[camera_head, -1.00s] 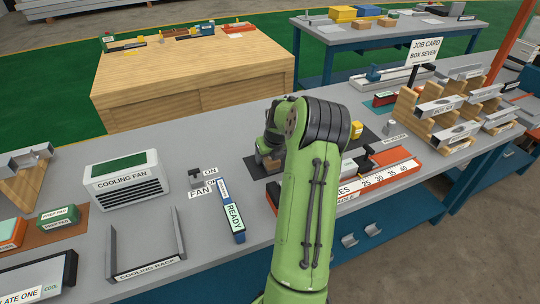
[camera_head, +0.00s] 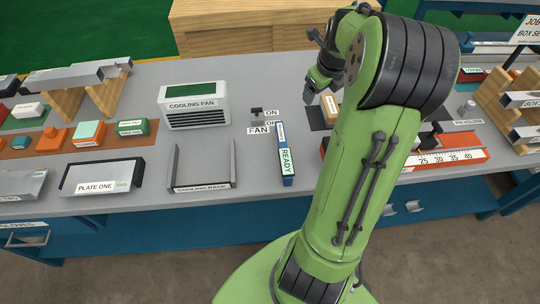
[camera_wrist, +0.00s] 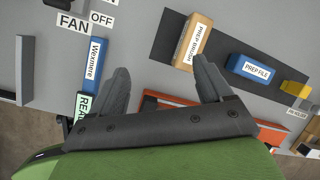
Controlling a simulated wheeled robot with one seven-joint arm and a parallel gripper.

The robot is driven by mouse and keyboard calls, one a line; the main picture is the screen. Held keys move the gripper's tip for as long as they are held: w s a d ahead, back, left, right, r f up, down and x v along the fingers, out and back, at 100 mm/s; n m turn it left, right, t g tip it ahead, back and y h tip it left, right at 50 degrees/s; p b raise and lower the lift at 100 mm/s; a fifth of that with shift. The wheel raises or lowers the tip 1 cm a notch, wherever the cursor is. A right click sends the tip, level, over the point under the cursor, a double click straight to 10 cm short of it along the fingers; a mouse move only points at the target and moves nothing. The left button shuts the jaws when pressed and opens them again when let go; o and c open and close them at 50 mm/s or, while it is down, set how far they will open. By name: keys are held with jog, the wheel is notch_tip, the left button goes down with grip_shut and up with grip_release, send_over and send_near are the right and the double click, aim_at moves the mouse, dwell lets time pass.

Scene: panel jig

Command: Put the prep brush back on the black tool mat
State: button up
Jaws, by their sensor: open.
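The prep brush (camera_wrist: 194,42) is a tan block with a white label. In the wrist view it lies across the black tool mat (camera_wrist: 160,28) near the mat's left end. It also shows in the head view (camera_head: 332,104), partly hidden by my arm, with the mat (camera_head: 317,117) beneath it. My gripper (camera_wrist: 162,70) is open, with nothing between its fingers. Its right fingertip appears near the brush's lower end, and I cannot tell the height between them. In the head view my gripper (camera_head: 312,97) is just left of the brush, seemingly above the bench.
The blue prep file (camera_wrist: 248,69) and a yellow block (camera_wrist: 294,88) are right of the brush. The fan switch (camera_head: 257,115) and blue READY bar (camera_head: 286,155) stand left of the mat. An orange-red scale fixture (camera_head: 440,160) lies to the right. Bare grey bench surrounds the switch.

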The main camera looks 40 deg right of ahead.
jog(key=s+a+r+n, duration=0.2)
jog(key=a+r+n, duration=0.2)
jog(key=a+n, duration=0.55)
jog(key=s+a+r+n, duration=0.1)
jog(key=a+r+n, duration=0.2)
jog(key=a+n, duration=0.65)
jog(key=s+a+n+t+y, duration=0.2)
jog(key=s+a+n, duration=1)
jog(key=n, duration=0.5)
jog(key=shift+s+a+f, duration=0.2)
jog(key=shift+f, duration=0.1)
notch_tip(320, 180, up, 9)
jog(key=p, duration=0.8)
jog(key=shift+p, duration=0.3)
jog(key=shift+f, duration=0.1)
